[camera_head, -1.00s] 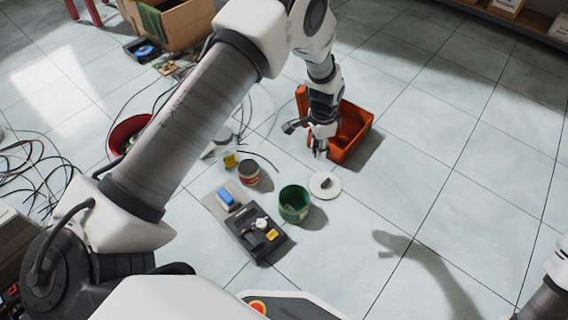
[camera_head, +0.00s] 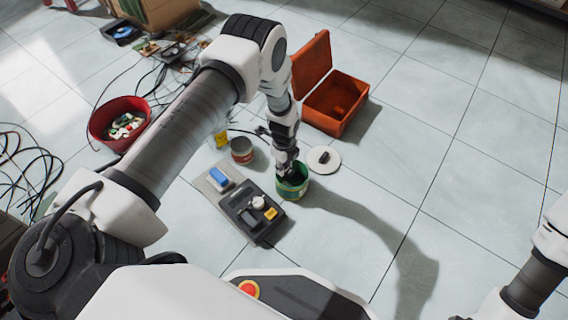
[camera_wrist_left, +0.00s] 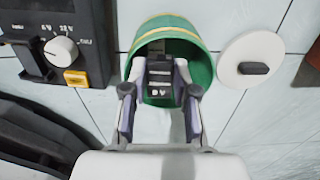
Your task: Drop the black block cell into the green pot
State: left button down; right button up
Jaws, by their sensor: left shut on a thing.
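The black block cell (camera_wrist_left: 160,68) is held between the fingertips of my left gripper (camera_wrist_left: 160,85), over the open mouth of the green pot. The block is dark with pale markings. The green pot (camera_wrist_left: 201,70) stands upright on the floor; in the head view the green pot (camera_head: 293,192) is partly covered by my left gripper (camera_head: 287,172). Whether the block is below the pot's rim is hard to tell. My right gripper is out of view; only part of that arm shows at the lower right.
A white lid (camera_head: 332,164) with a dark knob lies right of the pot. A black device tray (camera_head: 268,232) with a white dial sits left. An open orange case (camera_head: 348,125) stands behind. A red bowl (camera_head: 98,132) and cables lie at left. Floor at right is clear.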

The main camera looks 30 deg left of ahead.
pick_arm(q)
jog(key=shift+f, duration=0.15)
jog(key=c, duration=0.8)
grip_release()
notch_tip(320, 180, up, 12)
